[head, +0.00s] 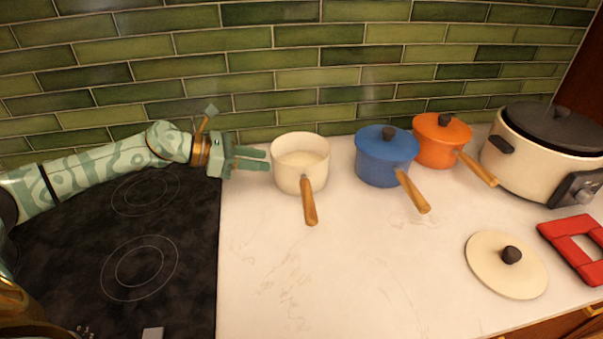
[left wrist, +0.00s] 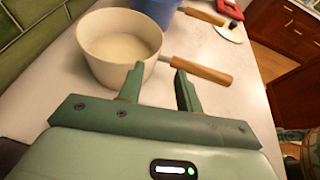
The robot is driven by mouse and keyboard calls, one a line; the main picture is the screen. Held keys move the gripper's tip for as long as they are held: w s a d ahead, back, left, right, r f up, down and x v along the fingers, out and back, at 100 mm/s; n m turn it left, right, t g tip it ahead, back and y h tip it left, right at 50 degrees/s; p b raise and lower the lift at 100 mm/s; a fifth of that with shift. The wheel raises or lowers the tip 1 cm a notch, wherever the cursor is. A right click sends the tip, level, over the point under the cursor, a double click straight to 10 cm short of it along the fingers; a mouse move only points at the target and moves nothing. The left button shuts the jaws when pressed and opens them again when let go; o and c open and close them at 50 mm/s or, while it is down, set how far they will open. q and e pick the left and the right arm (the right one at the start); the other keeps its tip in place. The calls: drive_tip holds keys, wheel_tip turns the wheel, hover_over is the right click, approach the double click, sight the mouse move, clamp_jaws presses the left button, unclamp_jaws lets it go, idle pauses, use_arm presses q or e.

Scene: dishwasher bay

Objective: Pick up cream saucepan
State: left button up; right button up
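The cream saucepan (head: 301,170) stands upright and lidless on the white counter, its wooden handle pointing toward the front. My left gripper (head: 268,159) reaches in from the left, close to the pan's left side. In the left wrist view the saucepan (left wrist: 105,65) lies just beyond the fingers, with its handle to the right. The left gripper (left wrist: 160,85) has its two fingers apart, with nothing held between them. I cannot tell from these views whether a fingertip touches the pan. A cream lid (head: 490,268) with a dark knob lies at the front right. My right gripper is not visible.
A blue lidded saucepan (head: 383,165) and an orange one (head: 440,145) stand to the right, handles forward. A cream cooker (head: 530,165) and a red trivet (head: 553,236) are farther right. A black cooktop (head: 190,270) is at left. The front-middle counter (head: 340,270) is clear.

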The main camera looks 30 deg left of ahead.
sight(299, 167)
use_arm(q)
drive_tip(key=x, duration=1.1)
drive_tip(key=shift+w+a, duration=0.1)
clamp_jaws()
drive_tip(key=shift+s+f, duration=0.2)
drive_tip(key=shift+f, duration=0.1)
idle(0.6)
drive_tip(key=shift+r, duration=0.1)
